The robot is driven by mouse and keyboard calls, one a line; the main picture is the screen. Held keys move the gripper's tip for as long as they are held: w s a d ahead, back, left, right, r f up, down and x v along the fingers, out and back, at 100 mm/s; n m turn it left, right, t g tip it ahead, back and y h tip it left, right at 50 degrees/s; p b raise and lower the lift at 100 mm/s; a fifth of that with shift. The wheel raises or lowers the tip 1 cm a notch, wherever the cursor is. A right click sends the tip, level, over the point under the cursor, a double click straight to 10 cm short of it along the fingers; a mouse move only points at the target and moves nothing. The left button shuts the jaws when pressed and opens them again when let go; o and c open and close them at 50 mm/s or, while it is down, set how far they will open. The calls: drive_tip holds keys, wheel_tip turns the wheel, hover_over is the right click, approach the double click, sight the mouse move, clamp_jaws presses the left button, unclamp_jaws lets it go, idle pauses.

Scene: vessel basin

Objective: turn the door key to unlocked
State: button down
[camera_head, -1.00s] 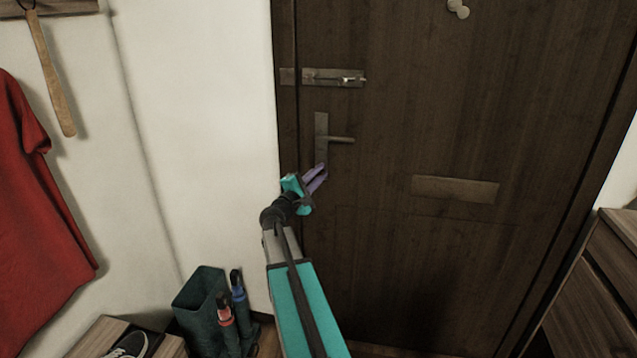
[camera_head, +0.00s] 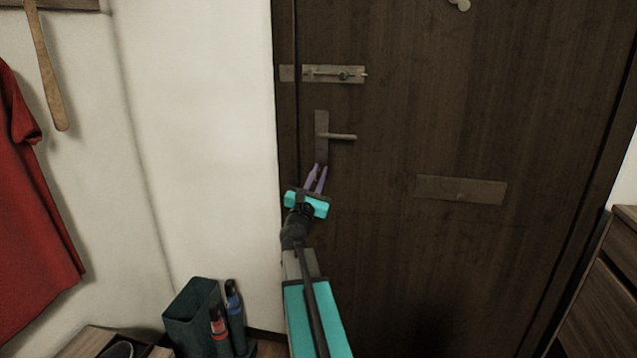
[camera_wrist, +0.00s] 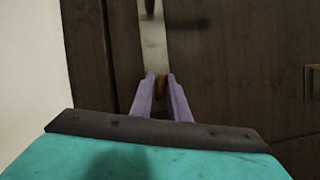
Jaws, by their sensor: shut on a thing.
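The dark wooden door (camera_head: 440,120) fills the right of the head view. Its metal lock plate (camera_head: 321,124) carries a lever handle (camera_head: 342,137) that points right and lies level. My gripper (camera_head: 319,170) is at the plate's lower end, below the handle. In the wrist view its purple fingers (camera_wrist: 161,80) close on a small brass-coloured key (camera_wrist: 161,86) in front of the pale plate (camera_wrist: 153,45). Most of the key is hidden by the fingers. I cannot tell its exact angle.
A slide bolt (camera_head: 335,75) sits above the handle and a mail slot plate (camera_head: 460,189) to the right. A dark green umbrella bin (camera_head: 190,315) stands at lower left. A red shirt (camera_head: 30,210) hangs at left; a cabinet (camera_head: 605,285) stands at right.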

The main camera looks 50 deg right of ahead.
drive_tip(key=shift+s+f+n+t+y+b, duration=0.1)
drive_tip(key=shift+n+t+y+b, duration=0.3)
drive_tip(key=shift+n, duration=0.6)
drive_tip(key=shift+f+n+t+y+b, duration=0.1)
drive_tip(key=shift+n+t+y+b, duration=0.1)
drive_tip(key=shift+n+t+b, duration=0.6)
drive_tip(key=shift+d+n+p, duration=0.1)
drive_tip(key=shift+n+p, duration=0.2)
drive_tip(key=shift+n, duration=0.1)
drive_tip(key=c, duration=1.9)
unclamp_jaws()
drive_tip(key=shift+o, duration=0.2)
drive_tip(key=shift+r, duration=0.1)
